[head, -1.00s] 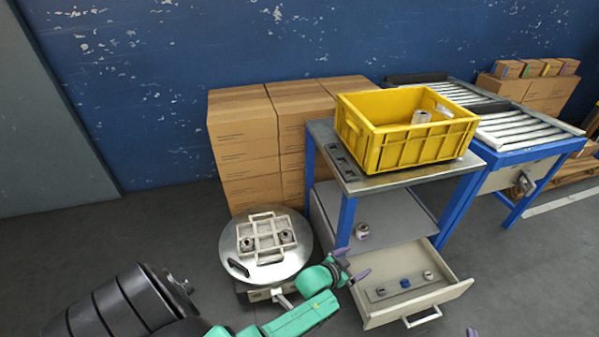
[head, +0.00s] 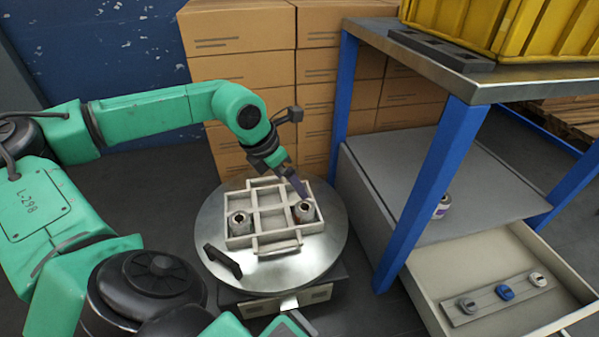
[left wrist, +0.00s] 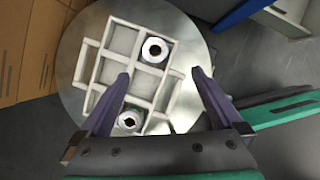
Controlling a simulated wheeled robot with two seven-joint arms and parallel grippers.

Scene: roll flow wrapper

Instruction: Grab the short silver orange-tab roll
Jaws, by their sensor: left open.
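Two metallic rolls with dark centre holes stand in the pale divided tray (head: 262,246): a left roll (head: 239,222) and a right roll (head: 304,211). Both rolls also show in the left wrist view, one upper (left wrist: 155,50) and one lower (left wrist: 130,121). I cannot make out an orange tab on either. My left gripper (head: 294,181) is above the tray's right side, close to the right roll. In the left wrist view its fingers (left wrist: 161,78) are apart with nothing held between them. My right gripper is not in view.
The tray rests on a round metal turntable (head: 215,262) with a black handle. Another roll (head: 441,207) sits on the lower shelf, partly behind a blue post (head: 432,190). An open drawer (head: 445,270) holds a strip with several small parts. Cardboard boxes (head: 240,45) stand behind.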

